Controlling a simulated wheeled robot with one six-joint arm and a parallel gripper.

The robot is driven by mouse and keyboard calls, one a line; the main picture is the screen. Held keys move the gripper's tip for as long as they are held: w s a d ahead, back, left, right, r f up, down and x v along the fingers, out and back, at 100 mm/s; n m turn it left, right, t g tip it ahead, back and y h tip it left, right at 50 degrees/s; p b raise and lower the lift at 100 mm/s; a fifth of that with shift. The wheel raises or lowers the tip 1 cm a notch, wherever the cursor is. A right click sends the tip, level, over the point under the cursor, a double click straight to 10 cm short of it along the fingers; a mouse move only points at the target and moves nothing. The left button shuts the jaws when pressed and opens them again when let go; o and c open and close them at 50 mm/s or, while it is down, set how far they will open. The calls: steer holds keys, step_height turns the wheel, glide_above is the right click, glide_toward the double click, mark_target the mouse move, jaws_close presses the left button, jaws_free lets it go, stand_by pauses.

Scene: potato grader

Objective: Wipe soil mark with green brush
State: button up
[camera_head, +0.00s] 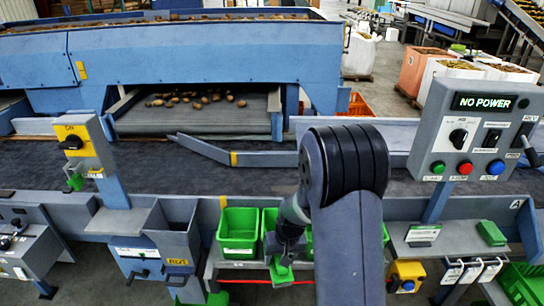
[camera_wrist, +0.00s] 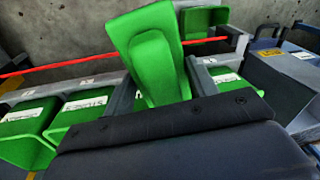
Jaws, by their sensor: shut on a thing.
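My gripper (camera_head: 285,256) is low in front of the belt's near edge, among the green bins. It is shut on a green piece (camera_head: 281,272) that I take to be the green brush. In the wrist view the brush (camera_wrist: 150,48) stands out large beyond the dark gripper edge, with a flat plate and a rounded part. I cannot make out a soil mark in either view.
Green bins (camera_head: 238,232) sit along the belt's front rail, beside a grey chute (camera_head: 172,232). A "NO POWER" panel (camera_head: 478,130) stands at right, above a shelf with a green block (camera_head: 491,233). The dark belt (camera_head: 130,165) is clear. Potatoes lie on the far feeder (camera_head: 150,125).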

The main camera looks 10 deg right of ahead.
steer(key=w+d+r+m+h, duration=0.1)
steer(key=w+d+r+m, duration=0.6)
steer(key=w+r+m, duration=0.2)
step_height(320, 180, up, 2)
steer(key=shift+w+d+r+m+t+h, duration=0.2)
steer(key=shift+w+d+m+t+h, duration=0.15)
steer(key=shift+m, duration=0.35)
